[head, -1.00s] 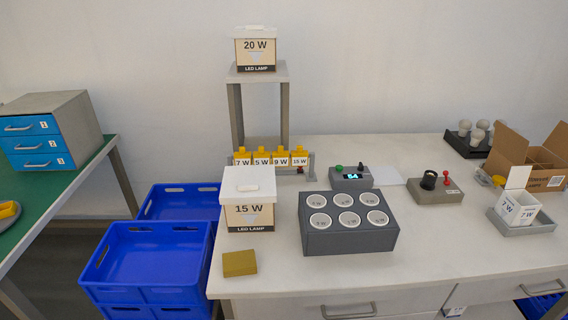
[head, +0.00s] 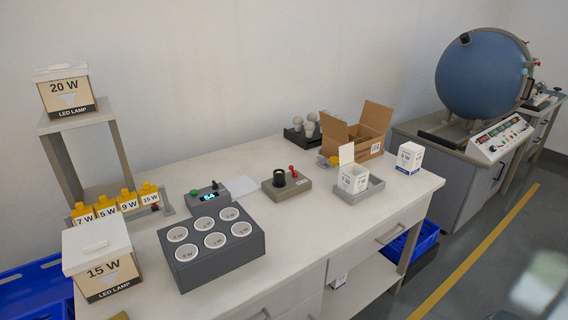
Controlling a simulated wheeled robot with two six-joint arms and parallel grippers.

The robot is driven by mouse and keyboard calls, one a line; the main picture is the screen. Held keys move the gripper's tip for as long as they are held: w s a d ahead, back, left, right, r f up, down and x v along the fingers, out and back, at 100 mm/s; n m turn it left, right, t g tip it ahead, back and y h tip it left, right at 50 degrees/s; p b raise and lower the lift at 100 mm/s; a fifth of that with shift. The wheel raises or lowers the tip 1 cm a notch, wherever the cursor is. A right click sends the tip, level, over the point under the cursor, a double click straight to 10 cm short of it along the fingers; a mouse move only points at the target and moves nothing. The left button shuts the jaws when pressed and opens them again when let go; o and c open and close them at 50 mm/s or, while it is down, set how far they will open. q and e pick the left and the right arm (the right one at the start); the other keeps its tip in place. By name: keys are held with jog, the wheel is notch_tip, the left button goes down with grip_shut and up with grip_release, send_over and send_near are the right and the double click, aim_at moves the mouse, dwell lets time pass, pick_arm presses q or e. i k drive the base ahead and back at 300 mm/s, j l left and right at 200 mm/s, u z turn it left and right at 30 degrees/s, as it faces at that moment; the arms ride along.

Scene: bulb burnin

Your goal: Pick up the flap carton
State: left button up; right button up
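A small white carton (head: 353,178) marked 7 W, with its flap standing up, sits in a shallow grey tray (head: 372,190) on the right part of the white bench. A brown cardboard box (head: 366,143) with its flaps open stands just behind it. A closed white carton (head: 409,158) stands to the right, near the bench's right end. Neither of my grippers is in view.
A grey block with six round sockets (head: 186,272), a control box (head: 207,197) and a box with a black knob and a red lever (head: 286,185) stand left of the tray. Bulbs stand in a dark holder (head: 293,137) behind. A blue sphere (head: 481,75) stands beyond the bench.

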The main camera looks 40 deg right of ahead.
aim_at(408, 162)
jog(key=z, duration=1.95)
jog(key=i+l+z, duration=0.3)
jog(key=i, duration=0.15)
jog(key=i+l+z, duration=0.3)
jog(key=i, duration=0.15)
jog(key=i+z, duration=0.3)
jog(key=i, duration=0.15)
jog(key=i+l+u, duration=0.2)
jog(key=i, duration=0.35)
jog(key=i+l+u, duration=0.2)
jog(key=i, duration=0.3)
jog(key=i+l+u, duration=0.25)
jog(key=i, duration=0.3)
